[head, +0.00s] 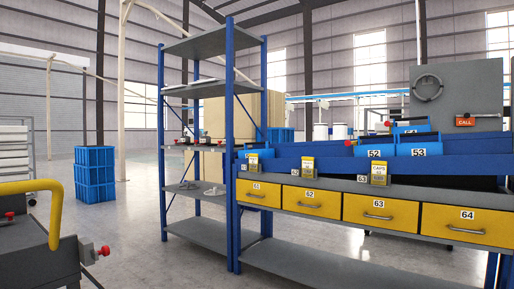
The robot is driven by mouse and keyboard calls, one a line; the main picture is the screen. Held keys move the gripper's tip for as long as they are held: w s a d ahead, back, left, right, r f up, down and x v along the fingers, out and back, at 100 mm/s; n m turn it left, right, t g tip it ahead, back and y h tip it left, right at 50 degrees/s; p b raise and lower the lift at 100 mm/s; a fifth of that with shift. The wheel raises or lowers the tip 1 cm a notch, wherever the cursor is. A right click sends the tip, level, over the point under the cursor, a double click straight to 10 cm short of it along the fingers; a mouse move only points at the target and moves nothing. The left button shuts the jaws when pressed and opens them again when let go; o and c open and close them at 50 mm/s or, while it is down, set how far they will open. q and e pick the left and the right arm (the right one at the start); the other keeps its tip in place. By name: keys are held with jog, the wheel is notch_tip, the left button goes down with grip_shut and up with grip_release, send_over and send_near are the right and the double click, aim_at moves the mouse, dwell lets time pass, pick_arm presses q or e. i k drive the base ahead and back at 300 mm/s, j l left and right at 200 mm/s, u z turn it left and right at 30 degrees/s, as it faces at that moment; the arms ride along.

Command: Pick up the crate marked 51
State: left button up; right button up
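Blue crates stand in a row on the workbench's blue upper rack. Two carry readable labels: the crate marked 52 (371,152) and the crate marked 53 (420,149). Another blue crate (266,154) stands at the left end of the row, just right of the blue shelf upright. Its small white label is too small to read for certain, so I cannot confirm that it is 51. Neither of my grippers is in view.
A workbench (340,184) with yellow drawers (308,201) marked 61 to 64 fills the right. A tall grey shelf unit (211,40) adjoins its left end. Blue stacked crates (95,174) stand on the floor. A yellow handle (56,215) is at near left. Floor (145,235) between is clear.

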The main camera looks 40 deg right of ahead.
aim_at(268, 153)
jog(key=i+l+z, duration=0.5)
jog(key=i+l, duration=0.25)
jog(key=l, duration=0.3)
jog(key=i+l+z, duration=0.5)
jog(key=i+l, duration=0.3)
jog(key=i, duration=0.05)
